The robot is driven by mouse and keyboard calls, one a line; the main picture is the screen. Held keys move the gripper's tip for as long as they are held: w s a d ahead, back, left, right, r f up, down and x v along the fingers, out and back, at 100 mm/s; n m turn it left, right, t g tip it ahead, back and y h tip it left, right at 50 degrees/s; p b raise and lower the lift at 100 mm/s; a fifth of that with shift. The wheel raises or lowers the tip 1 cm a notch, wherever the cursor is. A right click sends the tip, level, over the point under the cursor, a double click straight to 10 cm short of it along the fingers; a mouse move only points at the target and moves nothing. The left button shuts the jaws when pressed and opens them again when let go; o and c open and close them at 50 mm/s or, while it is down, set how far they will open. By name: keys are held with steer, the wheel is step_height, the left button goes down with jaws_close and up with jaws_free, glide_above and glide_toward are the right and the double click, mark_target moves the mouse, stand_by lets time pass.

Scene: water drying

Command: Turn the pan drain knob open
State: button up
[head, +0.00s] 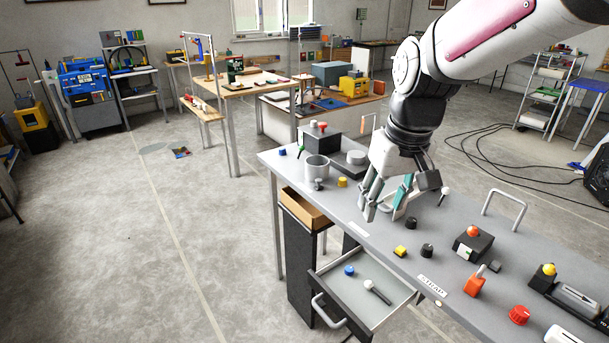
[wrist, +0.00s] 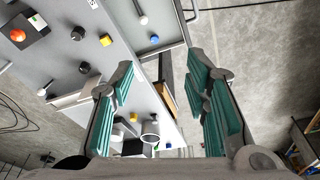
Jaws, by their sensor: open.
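I cannot tell which knob is the pan drain knob. A black knob (head: 427,250) and another black knob (head: 411,222) stand on the grey bench beside a yellow block (head: 400,251). A red ribbed knob (head: 519,315) sits at the near right of the bench. A grey metal pot (head: 318,170) stands at the far left end; it also shows low in the wrist view (wrist: 150,128). My gripper (head: 385,203) is open above the bench, between the pot and the black knobs. In the wrist view my gripper (wrist: 163,80) has nothing between its fingers.
An open drawer (head: 325,277) juts from the bench front, holding a blue knob (head: 349,270) and a black-handled stick (head: 376,291). A red-button box (head: 472,243), an orange switch (head: 475,284) and a metal arch handle (head: 505,207) stand to the right.

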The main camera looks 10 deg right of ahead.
mark_target(350, 269)
steer(key=w+f+n+g+b, duration=0.1)
steer(key=w+f+b, duration=0.1)
steer(key=w+f, duration=0.65)
steer(key=w+f+g+b, duration=0.1)
steer(key=w+f+b, duration=0.3)
steer(key=f, duration=1.6)
steer(key=w+f+p, duration=0.1)
steer(key=f, duration=0.4)
steer(key=shift+s, duration=0.1)
jaws_close()
